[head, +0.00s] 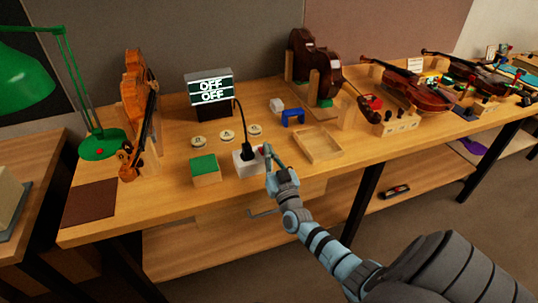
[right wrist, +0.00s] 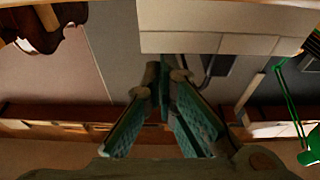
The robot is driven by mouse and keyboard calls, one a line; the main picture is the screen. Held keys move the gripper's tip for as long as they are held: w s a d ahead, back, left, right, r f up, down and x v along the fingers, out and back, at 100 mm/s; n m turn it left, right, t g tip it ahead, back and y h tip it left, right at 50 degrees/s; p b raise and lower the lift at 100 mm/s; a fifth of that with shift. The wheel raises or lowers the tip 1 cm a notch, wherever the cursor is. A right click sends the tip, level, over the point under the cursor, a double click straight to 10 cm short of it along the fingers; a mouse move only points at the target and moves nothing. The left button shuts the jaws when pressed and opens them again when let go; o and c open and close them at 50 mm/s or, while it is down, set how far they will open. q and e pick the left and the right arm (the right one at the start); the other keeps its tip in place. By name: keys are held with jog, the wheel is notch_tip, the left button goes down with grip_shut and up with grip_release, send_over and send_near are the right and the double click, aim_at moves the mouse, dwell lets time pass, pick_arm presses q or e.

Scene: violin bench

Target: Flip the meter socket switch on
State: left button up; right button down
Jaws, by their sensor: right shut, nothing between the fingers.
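The meter socket (head: 249,168) is a pale box near the bench's front edge, with a black plug (head: 246,153) and its cord on top. A small red patch, likely its switch (head: 262,150), shows at the right of its top, partly hidden by my right gripper (head: 267,150). That gripper is shut and empty, its tips at or very near the switch; contact cannot be told. In the right wrist view the closed fingertips (right wrist: 165,72) lie just below a pale box (right wrist: 225,30), likely the socket. My left gripper is out of view.
A green-topped block (head: 205,169) stands left of the socket, and a shallow wooden tray (head: 318,146) right of it. Three round discs (head: 227,135) lie behind. A green lamp (head: 102,145) and a violin (head: 140,95) stand at left.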

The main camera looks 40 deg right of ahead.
pick_arm(q)
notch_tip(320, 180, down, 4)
jog(key=b, duration=0.2)
pick_arm(e)
notch_tip(320, 180, down, 2)
jog(key=shift+s+f+t, duration=0.1)
jog(key=shift+f+t, duration=0.05)
jog(key=shift+t, duration=0.25)
jog(key=shift+s+r, duration=0.1)
jog(key=shift+r, duration=0.35)
notch_tip(320, 180, up, 6)
jog(key=p, duration=0.6)
pick_arm(q)
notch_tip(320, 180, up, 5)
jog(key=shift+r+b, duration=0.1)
jog(key=shift+b, duration=0.5)
pick_arm(e)
jog(key=w+f+v, duration=0.1)
jog(key=f+v, duration=0.1)
jog(key=v, duration=0.9)
jog(key=shift+f, duration=0.2)
